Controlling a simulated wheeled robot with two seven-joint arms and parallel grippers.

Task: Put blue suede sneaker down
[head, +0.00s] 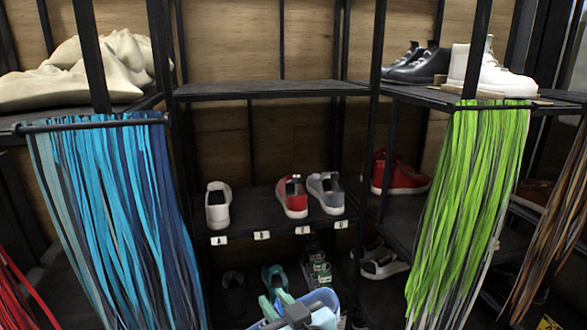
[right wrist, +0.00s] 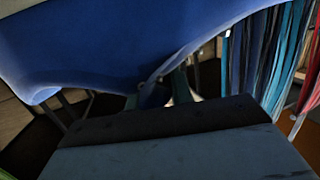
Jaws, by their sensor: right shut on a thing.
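The blue suede sneaker (head: 324,298) is at the bottom centre of the head view, held in front of the lower shelves. In the right wrist view the sneaker (right wrist: 130,40) fills the top as a large blue surface, close to the camera, and the finger contact is mostly hidden. My left gripper is not in view.
The middle shelf (head: 250,200) holds a white shoe (head: 218,205), a red shoe (head: 292,197) and a grey-blue shoe (head: 326,193), with a gap right of the white one. The upper shelf (head: 270,89) is empty. Blue laces (head: 105,200) and green laces (head: 475,190) hang at the sides.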

